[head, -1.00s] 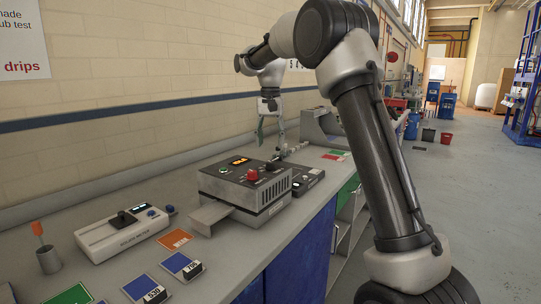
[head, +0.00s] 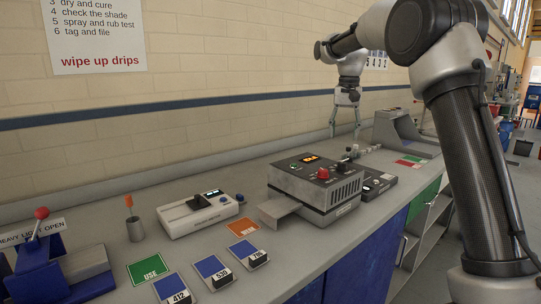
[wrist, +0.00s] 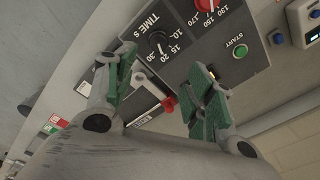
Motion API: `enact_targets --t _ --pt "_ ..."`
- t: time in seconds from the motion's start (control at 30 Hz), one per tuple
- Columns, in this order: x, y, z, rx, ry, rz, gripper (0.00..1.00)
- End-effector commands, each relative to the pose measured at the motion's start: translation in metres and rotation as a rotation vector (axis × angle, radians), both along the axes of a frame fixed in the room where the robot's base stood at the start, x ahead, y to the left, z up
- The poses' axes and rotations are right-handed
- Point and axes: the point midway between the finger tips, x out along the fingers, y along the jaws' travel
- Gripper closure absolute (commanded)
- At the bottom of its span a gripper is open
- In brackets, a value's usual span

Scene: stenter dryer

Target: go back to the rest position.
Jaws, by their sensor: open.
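My gripper (head: 345,123) is open and empty, fingers pointing down, above and behind the grey stenter dryer box (head: 318,188) on the bench. In the wrist view my gripper's green-padded fingers (wrist: 165,95) are spread apart over the dryer's control panel (wrist: 243,78). The panel shows a black time dial (wrist: 158,45), a red dial (wrist: 205,5) and a green start button (wrist: 240,51). A red-tipped lever (wrist: 168,103) shows between the fingers; I cannot tell its distance from them.
A white meter (head: 200,214), a cup with an orange-tipped tool (head: 135,229), an orange card (head: 242,227) and blue number cards (head: 211,268) lie left of the dryer. A blue press with a red knob (head: 45,260) stands far left. The wall (head: 220,80) runs behind.

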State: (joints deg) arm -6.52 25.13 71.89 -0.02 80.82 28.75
Motion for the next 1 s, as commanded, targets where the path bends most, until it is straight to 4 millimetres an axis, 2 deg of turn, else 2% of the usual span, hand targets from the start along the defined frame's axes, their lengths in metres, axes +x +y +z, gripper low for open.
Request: enact_targets --t 0.03,0.1,0.17,0.27,0.47,0.6,0.7,0.8,0.9,1.0 --pt "-0.008 -0.001 -0.022 -0.003 0.028 0.042 0.46" --pt "-0.027 -0.003 -0.035 -0.006 0.033 0.111 0.46" --pt "-0.048 -0.007 -0.040 -0.006 0.031 0.164 0.46" --pt "-0.090 -0.016 -0.042 -0.009 0.013 0.243 0.46" --pt "-0.195 -0.036 -0.042 -0.019 -0.048 0.365 0.46" --pt "-0.277 -0.049 -0.051 -0.032 -0.108 0.418 0.46" --pt "-0.331 -0.057 -0.061 -0.043 -0.153 0.427 0.46" --pt "-0.372 -0.062 -0.070 -0.052 -0.197 0.413 0.46" --pt "-0.398 -0.065 -0.072 -0.062 -0.243 0.399 0.46" --pt "-0.405 -0.067 -0.062 -0.074 -0.299 0.389 0.46"
